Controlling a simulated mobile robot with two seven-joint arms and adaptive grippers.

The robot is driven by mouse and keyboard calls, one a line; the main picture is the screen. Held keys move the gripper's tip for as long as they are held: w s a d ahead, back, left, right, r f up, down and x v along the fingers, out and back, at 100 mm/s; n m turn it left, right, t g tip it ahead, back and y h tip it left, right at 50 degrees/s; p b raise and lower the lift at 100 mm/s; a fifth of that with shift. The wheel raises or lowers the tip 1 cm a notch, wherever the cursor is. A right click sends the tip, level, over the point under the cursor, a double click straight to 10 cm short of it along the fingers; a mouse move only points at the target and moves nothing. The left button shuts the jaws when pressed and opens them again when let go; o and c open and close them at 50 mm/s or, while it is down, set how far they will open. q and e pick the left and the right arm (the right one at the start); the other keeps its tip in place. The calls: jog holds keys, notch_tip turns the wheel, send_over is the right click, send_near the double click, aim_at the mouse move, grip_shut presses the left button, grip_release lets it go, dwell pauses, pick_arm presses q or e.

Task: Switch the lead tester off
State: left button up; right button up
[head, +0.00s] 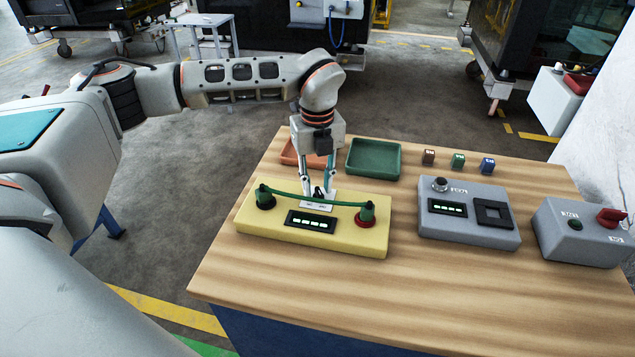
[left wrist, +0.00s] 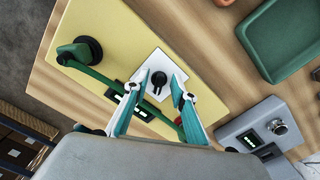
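The lead tester is a yellow box (head: 345,243) on the wooden table, with a lit display (head: 311,221) showing green bars. A green lead (head: 310,202) runs between its left post (head: 265,197) and right post (head: 366,213). A black toggle switch (left wrist: 158,80) stands on a white plate (left wrist: 160,64) on the box's top. My left gripper (head: 318,187) points down over this plate. In the left wrist view its fingers are apart, one on each side of the toggle; I cannot tell whether either touches it. The switch is partly hidden by the fingers in the head view. My right gripper is out of view.
Right of the tester stand a grey box (head: 470,232) with knob and display, and a grey box with a red rotary switch (head: 610,217). Behind are an orange tray (head: 291,153), a green tray (head: 373,158) and small blocks (head: 458,161). The table front is clear.

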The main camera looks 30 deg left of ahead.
aim_at(317, 188)
pick_arm(q)
notch_tip(317, 188, up, 12)
dwell(0.7)
dwell(0.5)
